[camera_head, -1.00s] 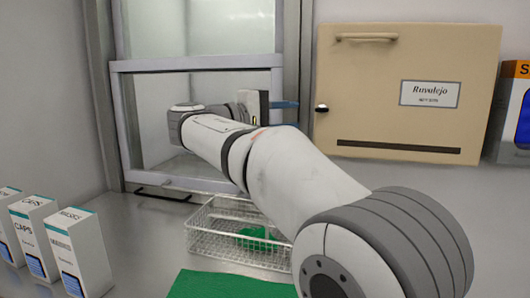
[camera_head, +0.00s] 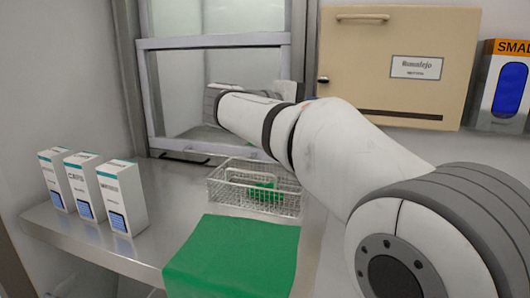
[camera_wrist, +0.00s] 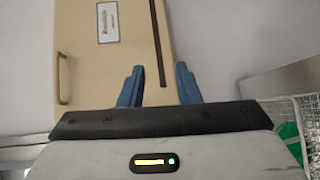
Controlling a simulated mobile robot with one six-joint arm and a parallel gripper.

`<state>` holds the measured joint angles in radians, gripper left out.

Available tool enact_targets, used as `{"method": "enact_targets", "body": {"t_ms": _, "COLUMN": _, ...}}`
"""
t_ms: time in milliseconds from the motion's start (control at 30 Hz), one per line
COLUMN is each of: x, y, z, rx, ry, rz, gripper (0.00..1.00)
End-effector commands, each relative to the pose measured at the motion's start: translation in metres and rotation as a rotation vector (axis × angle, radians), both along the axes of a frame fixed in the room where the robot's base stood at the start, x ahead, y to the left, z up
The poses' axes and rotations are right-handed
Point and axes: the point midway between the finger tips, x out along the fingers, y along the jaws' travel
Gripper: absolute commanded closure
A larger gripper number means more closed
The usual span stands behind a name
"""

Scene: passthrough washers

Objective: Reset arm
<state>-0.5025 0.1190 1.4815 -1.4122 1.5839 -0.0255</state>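My gripper (camera_wrist: 159,84) shows in the wrist view with its two blue fingers apart and nothing between them. The beige cabinet (camera_wrist: 110,70) is behind them, turned sideways in that view. In the head view my arm reaches across from the lower right toward the window, and its links hide the gripper's fingers. The wire basket (camera_head: 225,194) stands on the counter below the arm, with a green item (camera_head: 264,192) in it. The basket also shows at the right edge of the wrist view (camera_wrist: 309,112).
A framed glass hatch (camera_head: 215,42) is at the back, its lower part partly hidden by my arm. Three white boxes (camera_head: 121,196) stand at the counter's left. A green mat (camera_head: 232,256) lies at the front. A blue-and-orange box (camera_head: 508,88) is at the right. Bare counter lies between boxes and basket.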

Motion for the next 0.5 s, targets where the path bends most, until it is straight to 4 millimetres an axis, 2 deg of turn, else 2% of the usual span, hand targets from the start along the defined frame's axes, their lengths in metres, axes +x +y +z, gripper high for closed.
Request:
{"method": "enact_targets", "body": {"t_ms": 267, "x": -0.034, "y": -0.045, "z": -0.070, "rx": 0.230, "ry": 0.140, "rz": 0.006, "gripper": 0.70}}
{"method": "enact_targets", "body": {"t_ms": 367, "x": -0.058, "y": -0.061, "z": -0.107, "rx": 0.361, "ry": 0.194, "rz": -0.001, "gripper": 0.70}}
{"method": "enact_targets", "body": {"t_ms": 467, "x": -0.095, "y": -0.075, "z": -0.156, "rx": 0.548, "ry": 0.242, "rz": -0.023, "gripper": 0.70}}
{"method": "enact_targets", "body": {"t_ms": 500, "x": -0.113, "y": -0.077, "z": -0.177, "rx": 0.638, "ry": 0.252, "rz": -0.035, "gripper": 0.70}}
